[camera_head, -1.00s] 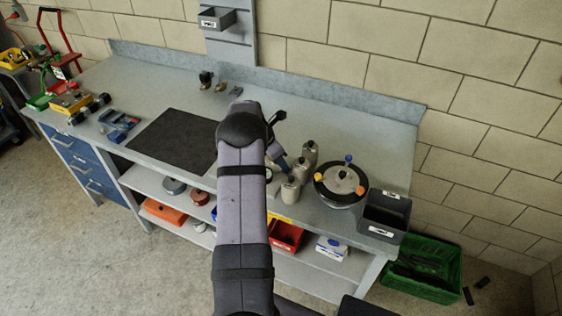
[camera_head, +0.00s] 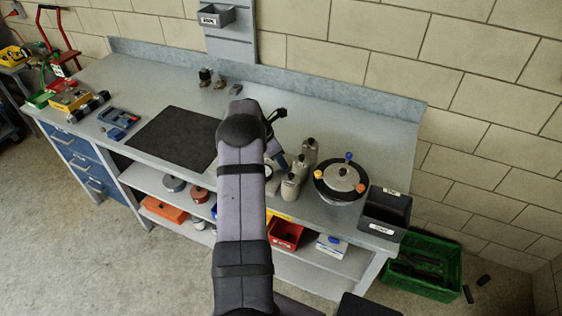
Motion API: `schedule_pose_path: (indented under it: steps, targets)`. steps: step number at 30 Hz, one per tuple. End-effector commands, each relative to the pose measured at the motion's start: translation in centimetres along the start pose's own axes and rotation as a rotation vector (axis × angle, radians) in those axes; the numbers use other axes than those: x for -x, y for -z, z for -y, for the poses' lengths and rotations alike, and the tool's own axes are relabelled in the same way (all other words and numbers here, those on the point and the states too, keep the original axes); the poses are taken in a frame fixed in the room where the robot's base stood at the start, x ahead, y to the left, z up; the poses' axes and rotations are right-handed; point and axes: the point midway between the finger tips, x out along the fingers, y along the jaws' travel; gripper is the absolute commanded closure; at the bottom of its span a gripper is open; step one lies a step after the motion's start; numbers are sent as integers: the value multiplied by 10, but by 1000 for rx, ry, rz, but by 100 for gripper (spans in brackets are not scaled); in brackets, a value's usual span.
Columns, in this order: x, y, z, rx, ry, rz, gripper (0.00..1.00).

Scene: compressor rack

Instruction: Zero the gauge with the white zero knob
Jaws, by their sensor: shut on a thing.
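My gripper (camera_head: 283,163) is at the end of my arm, low over the bench to the left of the grey bottles. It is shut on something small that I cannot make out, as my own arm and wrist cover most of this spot. A pale round thing (camera_head: 268,173) shows partly beside the gripper, at the right edge of my arm; it may be the gauge, but its dial cannot be read. The white zero knob cannot be made out.
Several grey bottles (camera_head: 290,187) stand close to the right of my gripper. Beyond them are a round pot with coloured knobs (camera_head: 341,178) and a dark bin (camera_head: 384,213). A black mat (camera_head: 172,138) lies to the left. A green crate (camera_head: 424,267) stands on the floor.

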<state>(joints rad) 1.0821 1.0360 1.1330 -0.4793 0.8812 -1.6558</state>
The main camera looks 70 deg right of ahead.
Motion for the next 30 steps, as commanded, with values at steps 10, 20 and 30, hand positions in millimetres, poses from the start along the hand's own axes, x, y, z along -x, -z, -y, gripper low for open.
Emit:
schedule_pose_path:
  steps: [10, 20, 30]
  targets:
    - [-1, 0, -4, -248, 100, 2, 100]
    - [-1, -1, -5, -402, 164, 1, 100]
    - [0, -2, -5, -478, 195, 0, 100]
